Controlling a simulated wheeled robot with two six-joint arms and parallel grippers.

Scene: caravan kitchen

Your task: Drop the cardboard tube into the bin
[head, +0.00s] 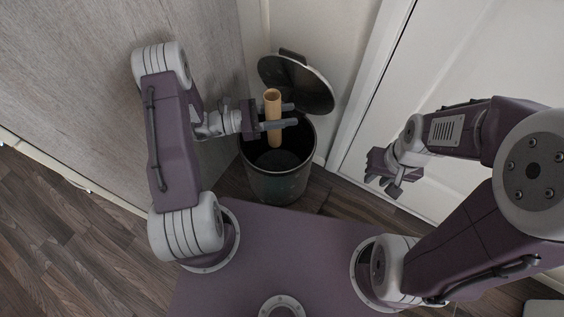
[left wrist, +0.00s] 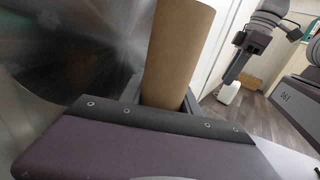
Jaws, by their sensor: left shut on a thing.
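The cardboard tube (head: 272,105) is a tan, upright cylinder in the head view. My left gripper (head: 282,116) is shut on it and holds it over the open mouth of the bin. The bin (head: 276,186) is dark and round, and its lid (head: 303,86) is tilted up behind it. The tube's lower end is inside or just over the opening; the exact depth is hard to tell. In the left wrist view the tube (left wrist: 176,50) stands between the jaws. My right gripper (head: 383,182) is away to the right, with its fingers apart and nothing between them.
A white door (head: 462,55) with a frame stands to the right of the bin. A grey wall panel (head: 75,75) is on the left. Dark wood floor (head: 80,245) is bare at the lower left. The left wrist view shows a small white container (left wrist: 228,92) on the floor.

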